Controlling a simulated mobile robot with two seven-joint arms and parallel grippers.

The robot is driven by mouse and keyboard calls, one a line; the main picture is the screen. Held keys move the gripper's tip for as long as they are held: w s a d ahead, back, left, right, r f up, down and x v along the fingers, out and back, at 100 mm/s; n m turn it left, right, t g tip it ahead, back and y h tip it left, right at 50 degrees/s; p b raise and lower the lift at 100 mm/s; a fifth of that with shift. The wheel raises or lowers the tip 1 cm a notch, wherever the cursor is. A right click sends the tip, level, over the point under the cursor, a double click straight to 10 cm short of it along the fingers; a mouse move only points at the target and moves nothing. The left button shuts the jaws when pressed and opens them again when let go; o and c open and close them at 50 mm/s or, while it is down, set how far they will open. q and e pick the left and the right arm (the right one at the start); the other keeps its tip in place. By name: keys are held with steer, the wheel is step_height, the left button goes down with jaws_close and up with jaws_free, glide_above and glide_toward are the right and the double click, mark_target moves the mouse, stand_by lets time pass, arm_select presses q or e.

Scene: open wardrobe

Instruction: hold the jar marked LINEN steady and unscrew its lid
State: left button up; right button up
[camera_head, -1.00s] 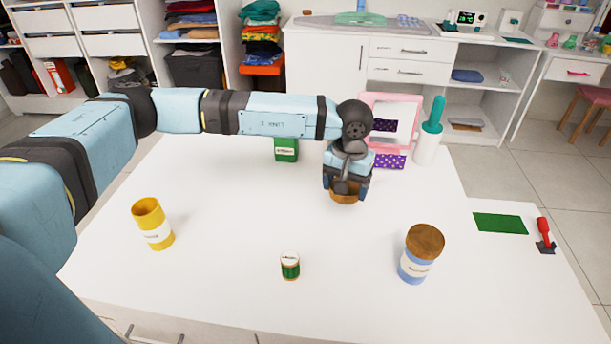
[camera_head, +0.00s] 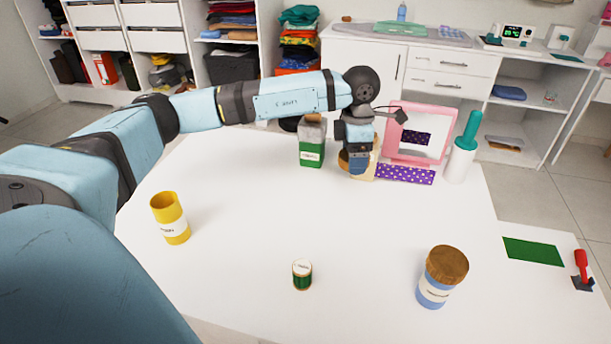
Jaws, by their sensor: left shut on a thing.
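A yellow jar (camera_head: 171,219) with a white label stands open, without a lid, at the left of the white table. A pale blue jar (camera_head: 434,290) stands upright at the front right with a brown wooden lid (camera_head: 447,264) on it. The labels are too small to read, so I cannot tell which one says LINEN. My left gripper (camera_head: 356,160) is at the back of the table, left of the pink-framed mirror, far from both jars. It is shut on a brown, round wooden piece that looks like a lid, mostly hidden by the fingers. My right gripper is not in view.
A small green spool-like jar (camera_head: 302,275) stands at front centre. A green container (camera_head: 312,150) is just left of my left gripper. The pink-framed mirror (camera_head: 419,130), purple dotted strip (camera_head: 405,174) and white-and-teal bottle (camera_head: 462,150) are at back right. The table's middle is clear.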

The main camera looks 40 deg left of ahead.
arm_select(q)
steer(key=a+r+n, duration=0.2)
steer(key=a+n, duration=0.5)
steer(key=n, duration=0.7)
step_height(320, 180, up, 3)
steer(key=n+b, duration=0.2)
steer(key=n, duration=1.2)
glide_above(301, 189)
step_height(301, 189, down, 14)
steer(key=shift+s+r+b, duration=0.1)
steer(key=shift+b, duration=1.1)
steer(key=shift+f, duration=0.25)
step_height(301, 189, down, 5)
steer(key=shift+r+b, duration=0.1)
steer(key=shift+b, duration=0.55)
steer(key=shift+f, duration=0.45)
steer(key=o, duration=1)
steer(key=shift+f, duration=0.1)
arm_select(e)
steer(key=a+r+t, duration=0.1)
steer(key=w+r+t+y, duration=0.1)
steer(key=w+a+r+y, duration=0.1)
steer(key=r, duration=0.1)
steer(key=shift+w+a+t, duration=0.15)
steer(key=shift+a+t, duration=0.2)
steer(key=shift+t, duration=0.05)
